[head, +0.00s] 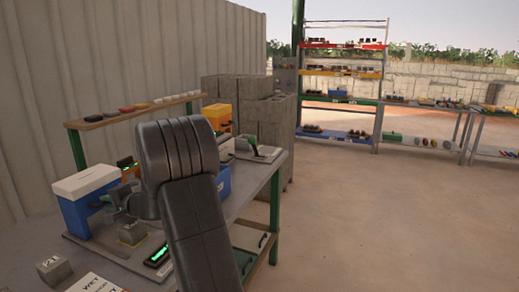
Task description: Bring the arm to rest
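My dark arm stands in the middle of the head view, bent at the top, with one link running down to the bottom edge. It hides part of the workbench (205,207) behind it. A dark grey shape (122,202) shows just left of the arm over the bench; it may be my wrist or gripper, but I cannot tell. I cannot make out fingers, or anything held.
A blue and white box machine (85,198) stands at the bench's left, near a grey block (53,269) and a lit display (157,256). A lever device (258,150) is at the far end. Shelving (342,85) stands behind. The floor (390,220) to the right is clear.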

